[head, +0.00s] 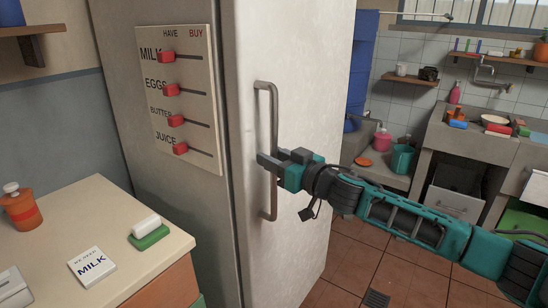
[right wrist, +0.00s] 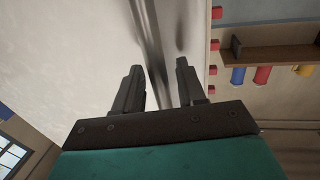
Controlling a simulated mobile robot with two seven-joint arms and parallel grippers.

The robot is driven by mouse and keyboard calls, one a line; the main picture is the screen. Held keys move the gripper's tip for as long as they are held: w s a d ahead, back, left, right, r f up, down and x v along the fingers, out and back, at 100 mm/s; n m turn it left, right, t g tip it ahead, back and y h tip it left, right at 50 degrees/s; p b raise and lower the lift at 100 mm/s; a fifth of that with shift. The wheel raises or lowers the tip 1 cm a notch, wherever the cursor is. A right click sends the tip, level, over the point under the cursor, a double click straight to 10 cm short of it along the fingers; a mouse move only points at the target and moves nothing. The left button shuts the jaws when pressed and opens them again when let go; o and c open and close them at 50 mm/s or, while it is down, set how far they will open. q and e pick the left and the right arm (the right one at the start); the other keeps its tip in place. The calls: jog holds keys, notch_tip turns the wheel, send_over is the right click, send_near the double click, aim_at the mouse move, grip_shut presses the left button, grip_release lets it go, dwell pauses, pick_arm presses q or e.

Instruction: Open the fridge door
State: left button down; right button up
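The fridge (head: 170,110) is pale and tall and stands in the middle of the head view. Its door (head: 300,60) looks shut against the body. A long vertical metal handle (head: 274,105) is on the door near its left edge; it also shows in the right wrist view (right wrist: 150,40). My right gripper (head: 270,163) is at the middle of the handle. In the right wrist view its two fingers (right wrist: 158,85) are spread, with the handle running between them and a gap visible on each side. My left gripper is not in view.
A counter (head: 130,205) with a milk note (head: 92,266), a green-based butter dish (head: 148,233) and an orange jar (head: 20,207) stands at the left. A sink counter (head: 470,140) is at the back right. Tiled floor (head: 350,255) is open before the door.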

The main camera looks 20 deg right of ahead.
jog(key=shift+w, duration=0.1)
jog(key=shift+c, duration=0.3)
grip_shut()
